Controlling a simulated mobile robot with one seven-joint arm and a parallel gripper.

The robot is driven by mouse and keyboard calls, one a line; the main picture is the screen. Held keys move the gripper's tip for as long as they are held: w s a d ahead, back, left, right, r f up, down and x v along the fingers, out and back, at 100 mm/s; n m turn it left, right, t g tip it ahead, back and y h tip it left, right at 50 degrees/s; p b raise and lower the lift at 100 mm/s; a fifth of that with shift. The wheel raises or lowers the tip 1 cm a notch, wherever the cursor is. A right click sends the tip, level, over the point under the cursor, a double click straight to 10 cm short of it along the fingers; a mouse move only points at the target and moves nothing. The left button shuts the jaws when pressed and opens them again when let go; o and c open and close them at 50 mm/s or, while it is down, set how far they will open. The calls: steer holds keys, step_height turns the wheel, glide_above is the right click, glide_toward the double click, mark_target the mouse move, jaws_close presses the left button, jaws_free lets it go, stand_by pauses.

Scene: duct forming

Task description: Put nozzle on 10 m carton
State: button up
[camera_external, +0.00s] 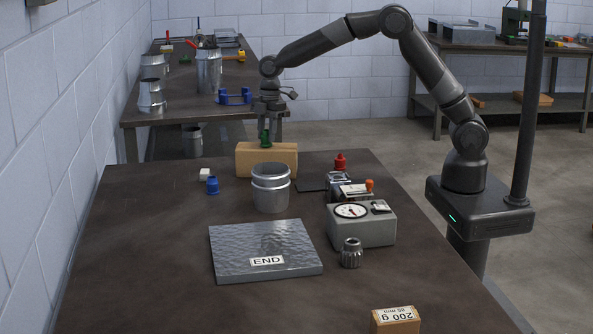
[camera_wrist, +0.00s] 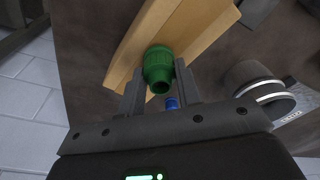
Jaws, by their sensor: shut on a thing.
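My gripper (camera_external: 266,125) is shut on a green nozzle (camera_external: 265,137). The nozzle is at the top of a plain tan carton (camera_external: 280,165) at the back of the near table. In the wrist view my gripper (camera_wrist: 159,82) has a finger on each side of the green nozzle (camera_wrist: 158,64), and the carton (camera_wrist: 195,25) lies beyond it. I cannot tell whether nozzle and carton touch. No label shows on this carton. Another carton (camera_external: 396,322), marked 200 g and 85 mm, stands at the front right.
A metal duct piece (camera_external: 270,190), END plate (camera_external: 235,262), dial gauge (camera_external: 362,225) and knurled metal part (camera_external: 351,253) stand nearer. The table's left front is clear.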

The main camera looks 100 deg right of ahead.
steer(key=shift+f, duration=0.15)
steer(key=o, duration=0.9)
steer(key=shift+o, duration=0.2)
